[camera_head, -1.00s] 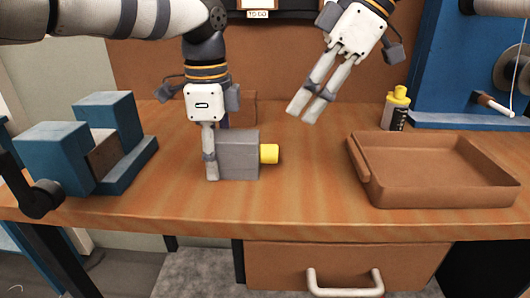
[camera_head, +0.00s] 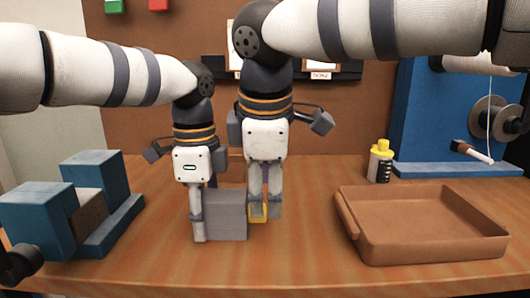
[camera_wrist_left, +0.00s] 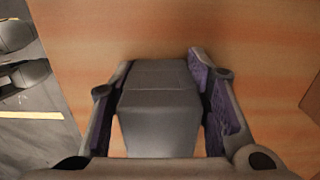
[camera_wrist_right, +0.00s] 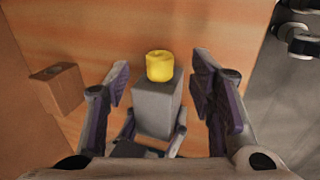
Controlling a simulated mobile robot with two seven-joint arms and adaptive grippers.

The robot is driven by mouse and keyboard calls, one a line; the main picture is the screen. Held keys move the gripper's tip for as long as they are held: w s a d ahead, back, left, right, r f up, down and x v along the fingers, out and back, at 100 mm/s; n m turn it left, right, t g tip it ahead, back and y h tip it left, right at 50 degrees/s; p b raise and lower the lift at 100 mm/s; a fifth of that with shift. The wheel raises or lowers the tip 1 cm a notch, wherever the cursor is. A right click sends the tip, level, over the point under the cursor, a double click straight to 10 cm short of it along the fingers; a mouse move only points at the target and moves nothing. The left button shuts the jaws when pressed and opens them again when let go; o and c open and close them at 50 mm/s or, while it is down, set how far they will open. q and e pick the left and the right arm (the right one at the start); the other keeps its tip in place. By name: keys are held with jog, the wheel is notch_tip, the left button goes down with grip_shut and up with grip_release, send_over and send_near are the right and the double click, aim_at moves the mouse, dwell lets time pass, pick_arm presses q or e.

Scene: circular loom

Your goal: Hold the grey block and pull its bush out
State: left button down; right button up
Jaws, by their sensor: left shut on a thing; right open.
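The grey block (camera_head: 226,216) stands on the table, and my left gripper (camera_head: 203,218) is shut on it. In the left wrist view the block (camera_wrist_left: 158,105) sits between both fingers. The yellow bush (camera_head: 257,214) sticks out of the block's right side. My right gripper (camera_head: 265,212) is open, pointing down, with its fingers on either side of the bush. In the right wrist view the bush (camera_wrist_right: 160,67) lies between the open fingers, with gaps visible on both sides. How deep the bush sits in the block is hidden.
A brown tray (camera_head: 425,252) lies on the right. A yellow-capped bottle (camera_head: 380,163) and a blue stand (camera_head: 450,165) are behind it. A blue holder (camera_head: 110,235) stands on the left. A brown block with a hole (camera_wrist_right: 58,88) shows in the right wrist view.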

jog(key=x, duration=0.5)
jog(key=shift+r, duration=0.1)
jog(key=shift+c, duration=0.2)
grip_shut()
